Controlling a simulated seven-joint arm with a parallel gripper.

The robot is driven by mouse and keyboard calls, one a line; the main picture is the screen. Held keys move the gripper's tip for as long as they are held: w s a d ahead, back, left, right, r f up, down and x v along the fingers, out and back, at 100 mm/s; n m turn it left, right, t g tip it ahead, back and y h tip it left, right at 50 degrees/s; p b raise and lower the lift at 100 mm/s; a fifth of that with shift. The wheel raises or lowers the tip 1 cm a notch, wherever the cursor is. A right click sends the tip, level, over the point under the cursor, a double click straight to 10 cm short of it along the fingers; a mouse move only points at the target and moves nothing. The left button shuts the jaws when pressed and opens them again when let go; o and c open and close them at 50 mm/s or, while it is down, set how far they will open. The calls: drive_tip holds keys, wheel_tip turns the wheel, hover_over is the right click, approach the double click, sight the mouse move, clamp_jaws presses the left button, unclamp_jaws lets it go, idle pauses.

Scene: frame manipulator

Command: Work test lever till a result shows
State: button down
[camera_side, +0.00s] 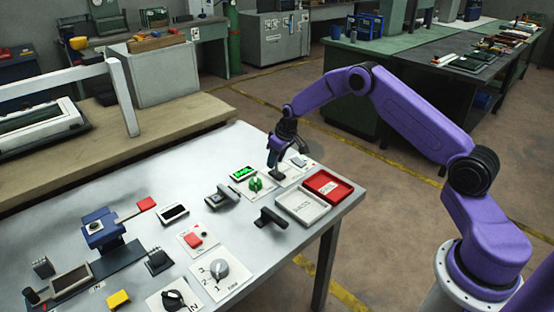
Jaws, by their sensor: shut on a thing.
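My gripper (274,163) is at the far right part of the grey metal table, pointing down over a small pale plate (290,174). It is shut on a small dark upright part on this plate, which I take to be the test lever; the fingers hide most of it. Just left of it, a small dark display (243,173) shows lit green marks, too small to read. A green knob-like part (256,184) sits in front of the display.
A red tray (345,190) and a white tray (281,205) lie right of my gripper. Dark brackets (222,197) stand in front. A blue device with a red-ended arm (147,204), a red button (193,240) and a grey dial (219,268) are further left and nearer.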

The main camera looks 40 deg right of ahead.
drive_tip(key=shift+w+f+g, duration=0.25)
drive_tip(key=shift+w+g, duration=0.65)
drive_tip(key=shift+g, duration=0.6)
drive_tip(key=c, duration=0.8)
unclamp_jaws()
drive_tip(key=shift+r, duration=0.15)
drive_tip(key=r, duration=1.1)
drive_tip(key=d+r, duration=0.1)
drive_tip(key=r, duration=0.5)
drive_tip(key=shift+s+d, duration=0.1)
